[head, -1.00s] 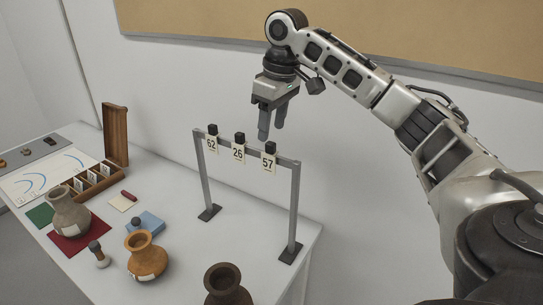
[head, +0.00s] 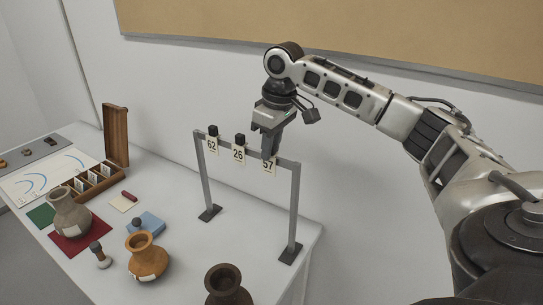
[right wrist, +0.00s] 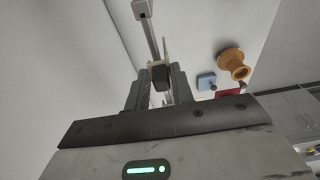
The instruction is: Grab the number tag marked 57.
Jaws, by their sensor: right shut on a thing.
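Number tag 57 (head: 269,168) hangs at the right end of the grey rack's bar, its upper part hidden by my right gripper. My right gripper (head: 270,154) points down from above the bar and is shut on the black block at the top of tag 57. In the right wrist view the black block (right wrist: 160,75) sits between the two fingers (right wrist: 158,88). Tag 26 (head: 238,153) and tag 62 (head: 212,145) hang to its left, each under a black block. My left gripper is not in view.
The grey rack (head: 293,210) stands on the white table. An orange pot (head: 147,258), a dark brown pot (head: 224,283), a grey pot (head: 70,213) and a wooden box (head: 98,182) stand left and in front. A wall is behind.

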